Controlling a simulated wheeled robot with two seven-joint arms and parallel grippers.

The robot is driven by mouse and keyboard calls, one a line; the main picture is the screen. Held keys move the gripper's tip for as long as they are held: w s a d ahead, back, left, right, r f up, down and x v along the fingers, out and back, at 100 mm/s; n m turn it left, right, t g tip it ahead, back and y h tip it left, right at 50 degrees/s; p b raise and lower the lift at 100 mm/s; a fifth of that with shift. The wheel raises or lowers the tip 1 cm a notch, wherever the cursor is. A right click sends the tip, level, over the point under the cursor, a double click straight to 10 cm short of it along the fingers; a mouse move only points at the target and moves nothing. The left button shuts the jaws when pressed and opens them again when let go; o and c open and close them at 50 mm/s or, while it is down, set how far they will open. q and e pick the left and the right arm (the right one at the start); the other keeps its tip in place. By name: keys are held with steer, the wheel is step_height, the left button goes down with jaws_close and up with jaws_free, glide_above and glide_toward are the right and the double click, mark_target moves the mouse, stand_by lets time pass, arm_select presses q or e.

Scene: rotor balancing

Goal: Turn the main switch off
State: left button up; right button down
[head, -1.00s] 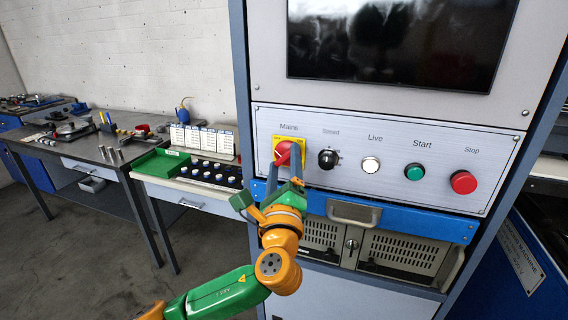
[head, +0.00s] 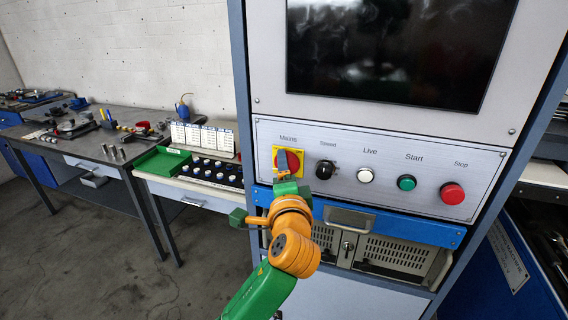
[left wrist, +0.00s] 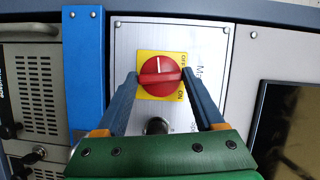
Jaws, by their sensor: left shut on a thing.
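The mains switch is a red round knob (head: 293,161) on a yellow plate (head: 277,153), below the "Mains" label on the grey panel. In the left wrist view the red knob (left wrist: 160,72) sits between my two blue-grey fingers, with a white mark on its face. The yellow plate (left wrist: 172,58) there carries the words OFF and ON at its right side. My left gripper (left wrist: 160,78) is shut on the knob from both sides. In the head view my left gripper (head: 283,161) partly covers the knob, so its exact angle is hard to read there. My right gripper is not in view.
Right of the switch are a black speed knob (head: 325,169), a white Live lamp (head: 365,175), a green Start button (head: 407,183) and a red Stop button (head: 452,193). A dark screen (head: 400,50) is above. A blue drawer front with a handle (head: 349,217) lies below.

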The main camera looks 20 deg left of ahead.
arm_select(q)
steer(key=shift+a+r+n+g+h+p, duration=0.1)
steer(key=shift+n+g+h+p, duration=0.45)
steer(key=shift+n+p, duration=1)
steer(key=shift+r+n+g+h+p, duration=0.1)
steer(key=shift+n+g+h+p, duration=0.45)
steer(key=shift+n+p, duration=1)
steer(key=o, duration=1.4)
steer(key=shift+p, duration=0.3)
